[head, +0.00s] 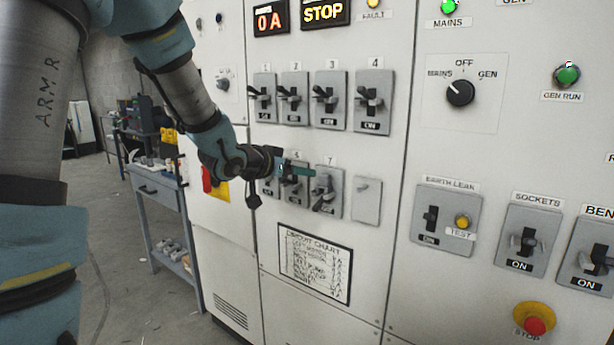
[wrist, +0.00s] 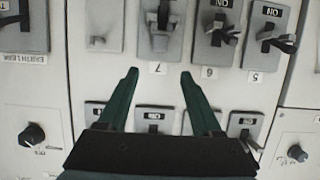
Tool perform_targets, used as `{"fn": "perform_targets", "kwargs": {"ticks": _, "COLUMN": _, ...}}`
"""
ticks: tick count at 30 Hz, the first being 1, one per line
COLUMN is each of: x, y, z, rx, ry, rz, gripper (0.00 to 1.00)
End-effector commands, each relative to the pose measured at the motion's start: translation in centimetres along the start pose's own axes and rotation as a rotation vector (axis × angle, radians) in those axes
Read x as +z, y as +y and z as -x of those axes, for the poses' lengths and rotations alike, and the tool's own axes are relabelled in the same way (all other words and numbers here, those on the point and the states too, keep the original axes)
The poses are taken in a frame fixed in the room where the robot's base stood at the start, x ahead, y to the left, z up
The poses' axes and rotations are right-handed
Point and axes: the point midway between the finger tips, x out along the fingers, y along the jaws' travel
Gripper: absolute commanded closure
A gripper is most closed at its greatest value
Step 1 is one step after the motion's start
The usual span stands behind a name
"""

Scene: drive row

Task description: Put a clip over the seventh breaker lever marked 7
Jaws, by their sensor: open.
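Breaker 7 (wrist: 175,28) is near the top of the wrist view, which is upside down, above its label 7 (wrist: 158,68). A pale grey block shows at its lever (wrist: 159,42); I cannot tell whether this is a clip or part of the switch. In the head view breaker 7 (head: 335,203) is in the lower row, partly behind my gripper (head: 308,171). My gripper is open and empty, also in the wrist view (wrist: 158,73). Its fingers point at the panel, one each side of label 7 in the picture, apart from the lever. No separate loose clip is clear.
Breaker 6 (wrist: 217,28) and breaker 5 (wrist: 275,40) sit beside breaker 7; a blank plate (head: 366,201) is on its other side. Breakers 1 to 4 (head: 372,85) are above. A circuit chart (head: 315,263) hangs below. A blue workbench (head: 160,190) stands at left.

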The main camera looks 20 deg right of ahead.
Motion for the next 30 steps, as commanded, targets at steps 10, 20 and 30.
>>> {"fn": "perform_targets", "kwargs": {"ticks": 10, "x": 0.6, "y": -0.8, "z": 1.2, "rx": -0.027, "ry": -0.020, "rz": 0.007, "gripper": 0.34}}
{"fn": "perform_targets", "kwargs": {"ticks": 20, "x": 14.8, "y": -11.3, "z": 16.2, "rx": -0.521, "ry": -0.533, "rz": 0.289, "gripper": 0.34}}
{"fn": "perform_targets", "kwargs": {"ticks": 30, "x": 25.0, "y": -5.3, "z": 30.7, "rx": -0.639, "ry": -0.970, "rz": 0.755, "gripper": 0.34}}
